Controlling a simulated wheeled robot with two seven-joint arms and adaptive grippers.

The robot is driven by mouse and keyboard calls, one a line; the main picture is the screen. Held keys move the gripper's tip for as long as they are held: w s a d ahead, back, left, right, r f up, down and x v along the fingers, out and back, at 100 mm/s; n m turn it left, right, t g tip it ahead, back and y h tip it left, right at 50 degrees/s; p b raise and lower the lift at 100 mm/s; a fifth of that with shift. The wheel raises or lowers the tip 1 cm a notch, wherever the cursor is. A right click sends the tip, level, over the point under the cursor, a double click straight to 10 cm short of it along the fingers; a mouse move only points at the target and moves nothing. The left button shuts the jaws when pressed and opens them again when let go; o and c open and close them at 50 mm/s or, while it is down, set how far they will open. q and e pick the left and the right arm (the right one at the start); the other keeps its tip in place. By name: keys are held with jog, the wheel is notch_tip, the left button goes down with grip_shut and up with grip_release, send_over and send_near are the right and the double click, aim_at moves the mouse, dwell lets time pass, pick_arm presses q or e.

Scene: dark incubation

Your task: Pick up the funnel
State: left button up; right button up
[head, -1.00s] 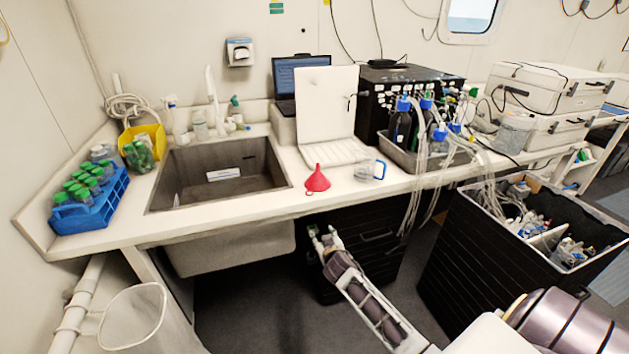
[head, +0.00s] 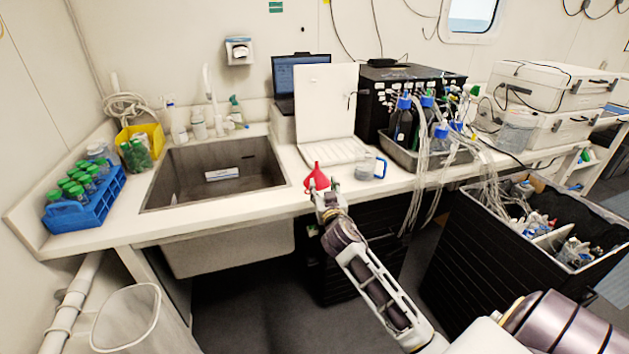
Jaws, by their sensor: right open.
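The red funnel (head: 317,177) stands wide end down, spout up, on the white counter right of the sink, near the front edge. My right gripper (head: 326,193) is open at the counter's front edge, just in front of the funnel, with its fingers pointing toward it. The fingers overlap the lower part of the funnel in the picture, so part of its rim is hidden. I cannot tell whether they touch it. My left gripper is not in view.
A clear jug with a blue handle (head: 371,167) stands close to the right of the funnel. The sink (head: 215,174) lies to the left. A white board (head: 328,104) stands behind. A tray of tubed bottles (head: 432,157) is farther right. A dark bin (head: 480,259) stands below at right.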

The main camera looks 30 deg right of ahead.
aim_at(317, 165)
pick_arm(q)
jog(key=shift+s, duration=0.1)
pick_arm(e)
jog(key=shift+r, duration=0.35)
jog(key=shift+w, duration=0.1)
jog(key=shift+x, duration=3.5)
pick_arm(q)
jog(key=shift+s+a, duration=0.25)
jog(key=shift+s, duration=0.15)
pick_arm(e)
jog(key=shift+w+d, duration=0.3)
jog(key=shift+w, duration=0.3)
jog(key=shift+w, duration=0.15)
jog(key=shift+w+d+r+p, duration=0.1)
jog(key=shift+w+d+p, duration=0.2)
jog(key=shift+w, duration=0.15)
jog(key=shift+x, duration=1.1)
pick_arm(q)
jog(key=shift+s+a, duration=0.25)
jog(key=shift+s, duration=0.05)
pick_arm(e)
jog(key=shift+x, duration=0.85)
